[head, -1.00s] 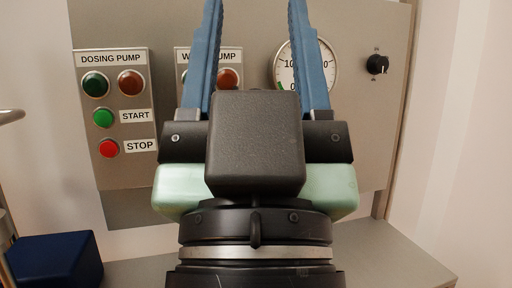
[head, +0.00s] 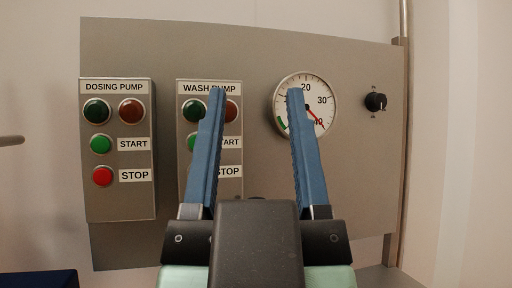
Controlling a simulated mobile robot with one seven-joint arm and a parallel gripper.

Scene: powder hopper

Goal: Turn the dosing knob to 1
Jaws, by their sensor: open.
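The dosing knob (head: 375,102) is a small black knob on the right part of the grey panel. A white pointer mark on it points to the right and slightly down. The tiny labels around it are too small to read. My gripper (head: 256,95) has two blue fingers spread wide apart, with nothing between them. It is in front of the panel, to the left of the knob, and does not touch it. The fingers partly cover the wash pump box and the gauge.
The dosing pump box (head: 119,200) and wash pump box (head: 183,190) carry lamps and START and STOP buttons. A vertical pipe (head: 404,60) runs along the panel's right edge.

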